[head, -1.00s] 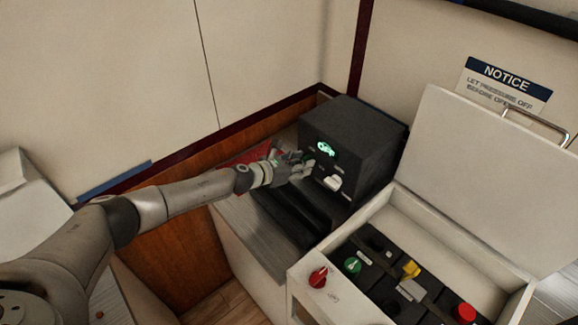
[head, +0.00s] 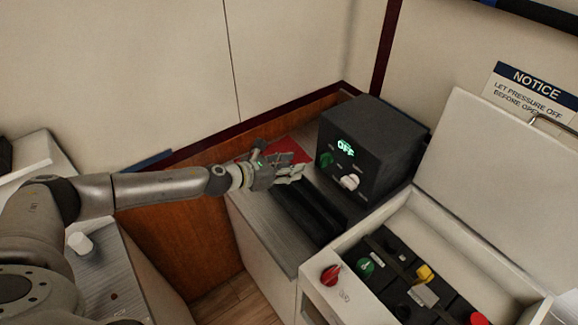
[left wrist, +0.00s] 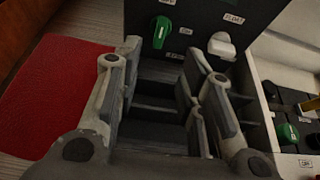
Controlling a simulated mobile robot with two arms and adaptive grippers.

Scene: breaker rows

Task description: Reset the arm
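My left arm reaches in from the left in the head view. Its gripper (head: 290,170) is in front of and to the left of a black control box (head: 385,150), apart from it. The box has a lit green display (head: 345,147) reading OFF, a green knob (head: 326,159) and a white knob (head: 349,182). In the left wrist view, the gripper (left wrist: 160,60) has its two fingers spread with nothing between them. The green knob (left wrist: 160,30) and the white knob (left wrist: 221,45) show beyond the fingertips. My right gripper is not in view.
A red mat (left wrist: 50,95) lies beside the box on the grey counter (head: 262,225). To the right, an open white case (head: 440,225) holds a panel with red, green and yellow controls. A NOTICE sign (head: 535,88) is on the wall.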

